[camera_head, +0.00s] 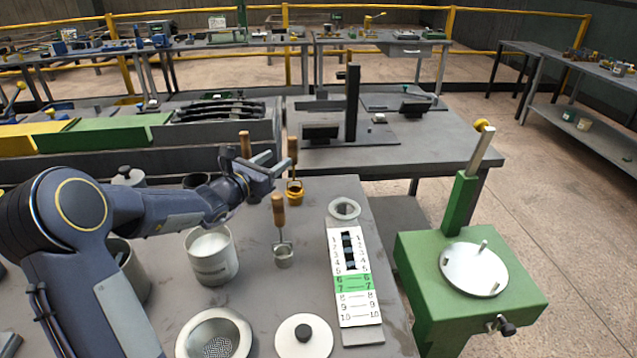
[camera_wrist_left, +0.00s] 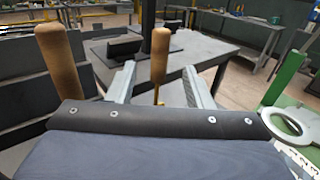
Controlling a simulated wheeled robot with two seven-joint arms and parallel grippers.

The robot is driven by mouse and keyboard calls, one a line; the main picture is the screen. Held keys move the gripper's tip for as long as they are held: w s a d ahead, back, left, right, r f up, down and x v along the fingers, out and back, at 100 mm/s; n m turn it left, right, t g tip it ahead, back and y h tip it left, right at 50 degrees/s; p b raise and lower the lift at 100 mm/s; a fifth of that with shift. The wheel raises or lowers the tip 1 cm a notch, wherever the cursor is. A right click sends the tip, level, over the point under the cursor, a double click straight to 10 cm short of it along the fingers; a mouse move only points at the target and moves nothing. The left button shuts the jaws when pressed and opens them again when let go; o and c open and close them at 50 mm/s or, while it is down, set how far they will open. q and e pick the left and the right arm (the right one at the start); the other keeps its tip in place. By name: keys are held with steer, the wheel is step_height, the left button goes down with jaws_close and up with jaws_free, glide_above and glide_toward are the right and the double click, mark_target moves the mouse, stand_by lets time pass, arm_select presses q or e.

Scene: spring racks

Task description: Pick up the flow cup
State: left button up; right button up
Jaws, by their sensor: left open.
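Several cups with upright wooden handles stand on the grey bench (camera_head: 262,318); I cannot tell which one the task calls the flow cup. One has a brass-yellow cup (camera_head: 295,192), one a small grey metal cup (camera_head: 284,257). Another wooden handle (camera_head: 245,144) rises behind my left wrist, its cup hidden. My left gripper (camera_head: 279,162) is open, level with the brass cup's handle. In the left wrist view, that wooden handle (camera_wrist_left: 159,58) shows between the two fingers; whether it is within their reach is unclear. A second handle (camera_wrist_left: 62,62) stands left of the fingers. My right gripper is not in view.
A white numbered scale board (camera_head: 357,305) lies right of the cups. A grey pot (camera_head: 211,262), a sieve-like dish (camera_head: 214,335) and a white lid (camera_head: 304,337) stand nearer. A green stand (camera_head: 430,280) with a round plate is at right.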

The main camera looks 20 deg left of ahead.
mark_target(289, 151)
arm_select(q)
steer(key=shift+x, duration=0.9)
steer(key=p+x, duration=0.1)
steer(key=x, duration=0.5)
steer(key=shift+f+p, duration=0.2)
steer(key=shift+p, duration=0.2)
steer(key=shift+s, duration=0.1)
steer(key=shift+c, duration=0.5)
steer(key=c, duration=0.7)
steer(key=shift+c, duration=0.9)
steer(key=shift+r, duration=0.15)
